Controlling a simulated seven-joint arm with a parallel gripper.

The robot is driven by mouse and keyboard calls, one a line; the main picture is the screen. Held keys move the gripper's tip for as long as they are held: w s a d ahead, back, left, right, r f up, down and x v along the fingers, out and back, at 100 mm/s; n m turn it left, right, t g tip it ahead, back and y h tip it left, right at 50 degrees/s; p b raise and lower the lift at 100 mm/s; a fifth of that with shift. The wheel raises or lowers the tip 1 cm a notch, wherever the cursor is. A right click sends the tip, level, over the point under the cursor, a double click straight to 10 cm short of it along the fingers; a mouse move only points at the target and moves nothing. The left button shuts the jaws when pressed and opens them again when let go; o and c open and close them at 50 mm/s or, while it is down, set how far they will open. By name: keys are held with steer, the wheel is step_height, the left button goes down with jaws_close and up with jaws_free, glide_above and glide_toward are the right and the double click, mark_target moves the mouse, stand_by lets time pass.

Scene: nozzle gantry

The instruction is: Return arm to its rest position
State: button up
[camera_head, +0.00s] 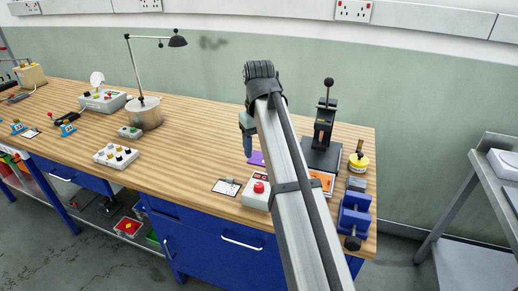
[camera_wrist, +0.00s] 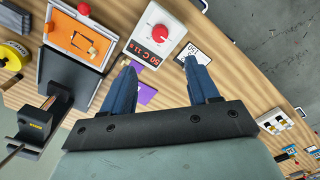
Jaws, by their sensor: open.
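My arm reaches up over the right part of the wooden bench (camera_head: 190,160) in the head view. My gripper (camera_head: 247,154) hangs at its end, pointing down above the bench. In the wrist view my gripper (camera_wrist: 162,66) shows its two blue fingers apart, with nothing between them. A purple item (camera_wrist: 145,94) lies on the bench below, partly hidden by a finger. My arm hides part of the bench's right side in the head view.
A black lever press (camera_head: 322,145), a white box with a red knob (camera_head: 257,194), an orange plate (camera_head: 321,184), a yellow tin (camera_head: 358,163) and a blue vice (camera_head: 354,214) stand near my arm. A lamp (camera_head: 135,70) and pot (camera_head: 145,115) are further left.

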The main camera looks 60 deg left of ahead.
stand_by(0.4)
